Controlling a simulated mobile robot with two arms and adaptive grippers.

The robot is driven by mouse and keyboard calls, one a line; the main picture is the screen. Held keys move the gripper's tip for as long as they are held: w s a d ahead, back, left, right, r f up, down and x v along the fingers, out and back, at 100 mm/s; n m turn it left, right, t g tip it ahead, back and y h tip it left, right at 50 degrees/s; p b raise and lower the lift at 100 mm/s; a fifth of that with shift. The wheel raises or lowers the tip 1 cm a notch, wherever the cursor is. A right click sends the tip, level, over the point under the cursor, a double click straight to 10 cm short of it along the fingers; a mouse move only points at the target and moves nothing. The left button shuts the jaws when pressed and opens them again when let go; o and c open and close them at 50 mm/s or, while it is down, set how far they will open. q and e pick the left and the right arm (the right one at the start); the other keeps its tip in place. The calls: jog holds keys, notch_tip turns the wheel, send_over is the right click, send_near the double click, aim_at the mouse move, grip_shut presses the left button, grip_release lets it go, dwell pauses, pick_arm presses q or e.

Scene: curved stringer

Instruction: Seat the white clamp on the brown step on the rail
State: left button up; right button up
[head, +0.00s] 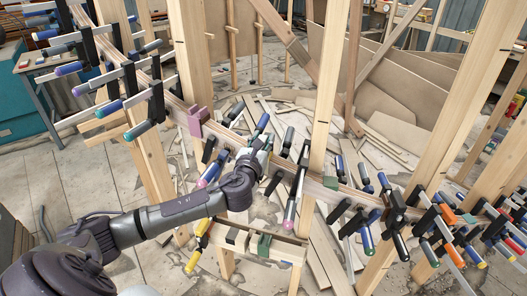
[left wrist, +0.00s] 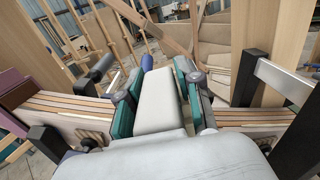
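My left gripper (head: 262,146) is over the curved rail, left of the middle upright in the head view. In the left wrist view, its teal-and-grey fingers (left wrist: 162,95) lie along both sides of a pale block, which looks like part of the white clamp (left wrist: 160,98). The rest of that clamp is hidden. The layered wooden rail (left wrist: 65,105) runs across behind and below the fingers; it also shows in the head view (head: 313,188). I cannot tell whether the clamp touches the rail. I cannot make out the brown step for certain. My right gripper is not in view.
Dark clamps with coloured handles crowd the rail on both sides, including a pink-handled one (head: 290,212) just right of my gripper. A purple block (head: 197,121) is at the left. Wooden uprights (head: 335,85) rise nearby. A low stand (head: 285,247) with blocks is below.

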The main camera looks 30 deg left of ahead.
pick_arm(q)
grip_shut()
jog(key=shift+w+r, duration=0.1)
